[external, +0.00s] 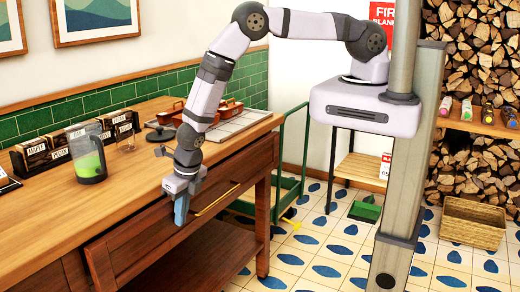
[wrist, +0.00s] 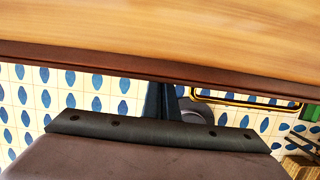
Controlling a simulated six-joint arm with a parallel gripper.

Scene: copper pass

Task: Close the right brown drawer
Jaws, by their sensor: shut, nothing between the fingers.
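The right brown drawer (external: 152,229) is in the wooden counter's front, below the top's edge in the external view. Its brass bar handle (external: 217,199) shows to the right of my gripper, and in the wrist view the handle (wrist: 245,98) also lies to the right of the fingers. My gripper (external: 181,210) points down just in front of the drawer front, left of the handle, with fingers shut and empty. The fingers (wrist: 161,100) also show near the middle of the wrist view. I cannot tell how far the drawer stands out or whether the fingers touch it.
The wooden countertop (external: 130,180) holds a green-filled pitcher (external: 86,155), labelled boxes (external: 48,152) and copper-coloured pans (external: 212,107) towards the back. A green cart (external: 286,165) stands beyond the counter's right end. The tiled floor (external: 335,255) in front is open.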

